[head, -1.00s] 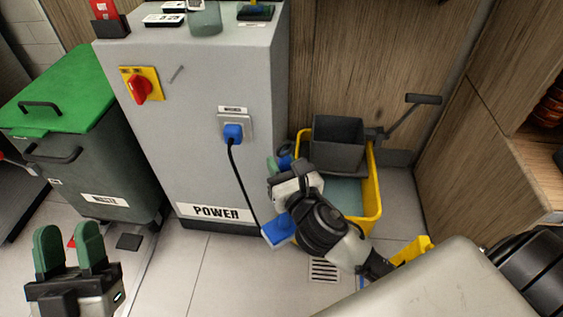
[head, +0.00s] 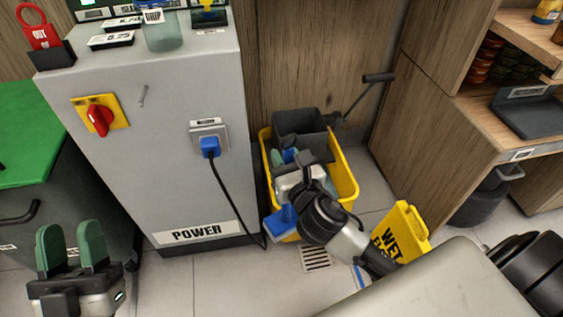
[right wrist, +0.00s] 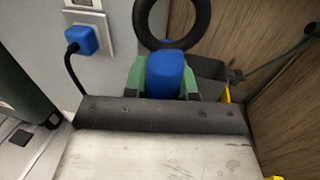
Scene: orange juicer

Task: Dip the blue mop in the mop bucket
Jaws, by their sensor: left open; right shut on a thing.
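The yellow mop bucket (head: 351,184) stands on the floor by the wooden panel, with a dark grey wringer (head: 299,124) at its back. My right gripper (head: 284,159) is over the bucket's left part in the head view. In the right wrist view its green fingers are shut on a blue part (right wrist: 165,74) of the mop. A flat blue piece (head: 283,219), seemingly the blue mop, shows at the bucket's front left wall; my arm hides how it connects. Whether it touches the bucket cannot be told. My left gripper (head: 72,247) is open and empty at lower left.
A grey power cabinet (head: 160,130) with a plugged-in black cable (head: 233,200) stands left of the bucket. A yellow wet-floor sign (head: 402,233) stands to the right. A green-lidded bin (head: 35,135) is at far left.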

